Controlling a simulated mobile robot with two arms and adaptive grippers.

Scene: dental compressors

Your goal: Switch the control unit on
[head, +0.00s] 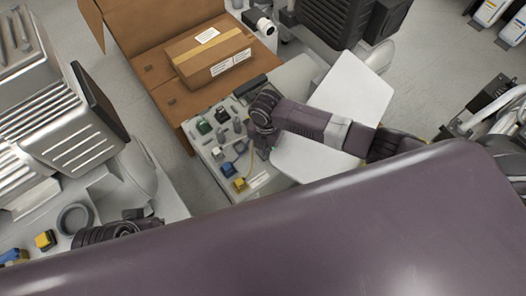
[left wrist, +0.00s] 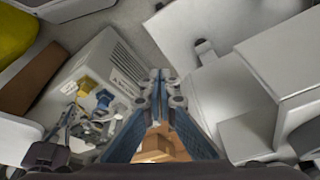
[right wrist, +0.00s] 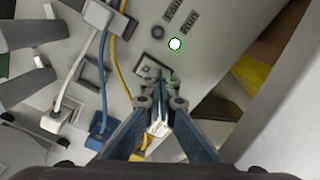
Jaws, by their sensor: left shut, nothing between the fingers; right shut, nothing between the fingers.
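The control unit (head: 262,182) is a pale box with coloured plugs and fittings on its panel, in the middle of the head view. In the right wrist view its panel (right wrist: 215,25) shows printed labels, a bright white round light with a green rim (right wrist: 175,44) and a small rectangular switch plate (right wrist: 150,64). My right gripper (right wrist: 162,82) is shut and empty, its tips right by that plate; I cannot tell whether they touch it. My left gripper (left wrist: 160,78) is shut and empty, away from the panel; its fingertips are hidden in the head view.
Blue, white and yellow cables (right wrist: 103,75) run beside the right gripper. A cardboard box (head: 208,55) sits behind the control unit. A ribbed metal compressor (head: 60,110) stands at the left. A white panel (head: 350,92) lies under my right arm.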

